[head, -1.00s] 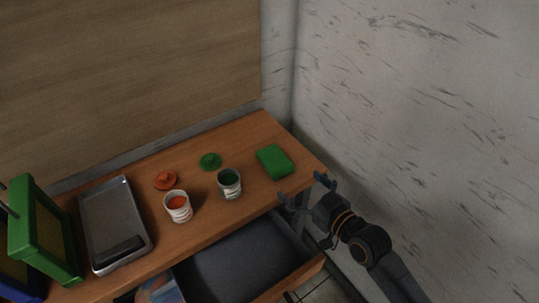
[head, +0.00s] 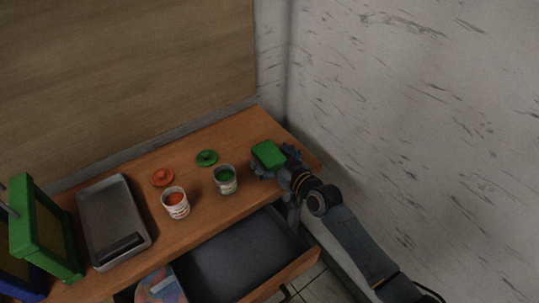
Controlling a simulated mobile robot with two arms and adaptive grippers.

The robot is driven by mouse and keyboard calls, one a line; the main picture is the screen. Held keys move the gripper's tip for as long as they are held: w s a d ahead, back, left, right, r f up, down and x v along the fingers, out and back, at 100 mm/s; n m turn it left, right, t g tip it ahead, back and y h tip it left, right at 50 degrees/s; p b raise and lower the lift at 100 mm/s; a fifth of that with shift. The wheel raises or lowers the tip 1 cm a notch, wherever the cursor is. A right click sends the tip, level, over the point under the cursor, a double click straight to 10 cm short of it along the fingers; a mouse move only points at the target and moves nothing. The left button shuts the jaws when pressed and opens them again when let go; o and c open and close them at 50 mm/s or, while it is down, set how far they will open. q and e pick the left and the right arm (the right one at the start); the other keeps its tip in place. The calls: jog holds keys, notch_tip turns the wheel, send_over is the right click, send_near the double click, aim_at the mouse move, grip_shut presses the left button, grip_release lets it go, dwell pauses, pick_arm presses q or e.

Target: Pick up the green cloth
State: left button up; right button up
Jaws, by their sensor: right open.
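The green cloth (head: 268,154) is a folded block near the right end of the wooden table. My right gripper (head: 268,171) is at its near side, with its fingers spread at the cloth's front edge and right side. It is open. I cannot tell whether the fingers touch the cloth. The cloth's near lower edge is partly hidden by the gripper. My left gripper is not in view.
A paint can with green paint (head: 225,181) stands left of the gripper, and a can with orange paint (head: 175,203) further left. Their lids (head: 207,158) lie behind. A metal tray (head: 112,192) and green frame (head: 32,235) are at left. A drawer (head: 235,262) hangs open below.

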jog(key=c, duration=1.2)
jog(key=shift+r, duration=0.1)
jog(key=shift+w+a+r, duration=0.1)
jog(key=shift+r, duration=0.55)
jog(key=s+r, duration=0.1)
jog(key=r, duration=0.1)
jog(key=s+r, duration=0.2)
jog(key=r, duration=0.1)
jog(key=s+d+r+p, duration=0.1)
jog(key=s+r, duration=0.1)
jog(key=shift+d+r, duration=0.1)
jog(key=shift+r, duration=0.2)
jog(key=s+d+r+b, duration=0.15)
jog(key=s+r, duration=0.25)
jog(key=s, duration=0.5)
jog(key=s+d+m+t+h, duration=0.1)
jog(key=d+m+h, duration=0.1)
jog(key=d, duration=0.3)
jog(key=s+d+m+t+h, duration=0.1)
jog(key=d+m+h, duration=0.1)
jog(key=d+h, duration=0.2)
jog(key=s+d+m+t+h, duration=0.1)
jog(key=d+m+h, duration=0.2)
jog(key=d, duration=0.5)
jog(key=shift+r, duration=0.35)
